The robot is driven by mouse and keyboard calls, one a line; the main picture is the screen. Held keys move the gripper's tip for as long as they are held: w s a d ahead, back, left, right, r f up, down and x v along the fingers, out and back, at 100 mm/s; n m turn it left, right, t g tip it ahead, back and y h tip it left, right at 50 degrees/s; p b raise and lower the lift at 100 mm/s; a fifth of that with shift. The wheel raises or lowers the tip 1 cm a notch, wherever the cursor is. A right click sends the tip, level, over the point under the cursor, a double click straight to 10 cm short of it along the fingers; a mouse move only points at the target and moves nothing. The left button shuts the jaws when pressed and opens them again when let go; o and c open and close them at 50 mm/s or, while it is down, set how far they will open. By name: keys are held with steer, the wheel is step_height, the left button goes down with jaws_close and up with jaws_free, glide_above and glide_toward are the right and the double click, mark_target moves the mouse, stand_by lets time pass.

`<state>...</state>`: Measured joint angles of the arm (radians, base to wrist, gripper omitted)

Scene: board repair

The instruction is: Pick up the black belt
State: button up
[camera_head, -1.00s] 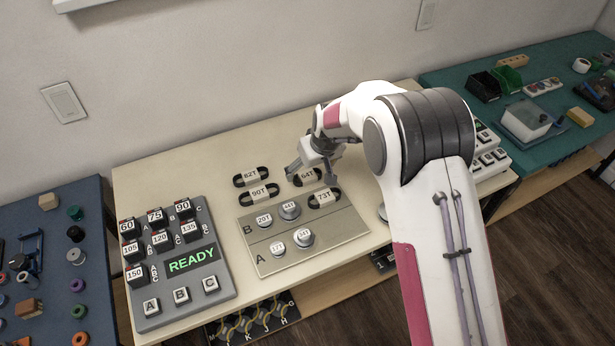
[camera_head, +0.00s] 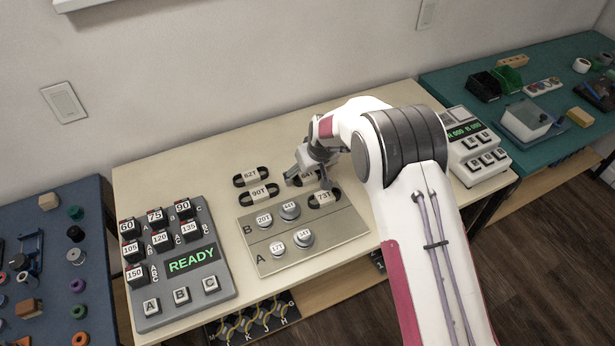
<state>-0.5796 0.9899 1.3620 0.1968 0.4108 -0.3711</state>
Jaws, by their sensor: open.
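Several black belts with white number labels lie on the cream bench. The 82T belt (camera_head: 251,176) and 90T belt (camera_head: 259,193) lie at left, the 64T belt (camera_head: 306,178) and 73T belt (camera_head: 321,198) at right. The task does not say which belt is meant. My gripper (camera_head: 311,181) is open, pointing down at the 64T belt, with a finger on either side of it. The right finger is close to the 73T belt. The gripper partly hides the 64T belt. I cannot tell how high the fingertips are or whether they touch it.
A metal plate (camera_head: 335,226) with several round pulleys lies just in front of the belts. A grey button panel (camera_head: 190,290) reading READY stands at left. A white device (camera_head: 470,155) with a green display stands at right. The bench (camera_head: 180,165) is clear behind the belts.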

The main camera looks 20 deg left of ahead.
mark_target(308, 175)
stand_by(0.3)
steer(key=c, duration=1.2)
steer(key=shift+r, duration=0.1)
step_height(308, 175, up, 10)
steer(key=shift+f, duration=0.1)
steer(key=shift+w+a, duration=0.1)
steer(key=shift+w, duration=0.05)
stand_by(0.6)
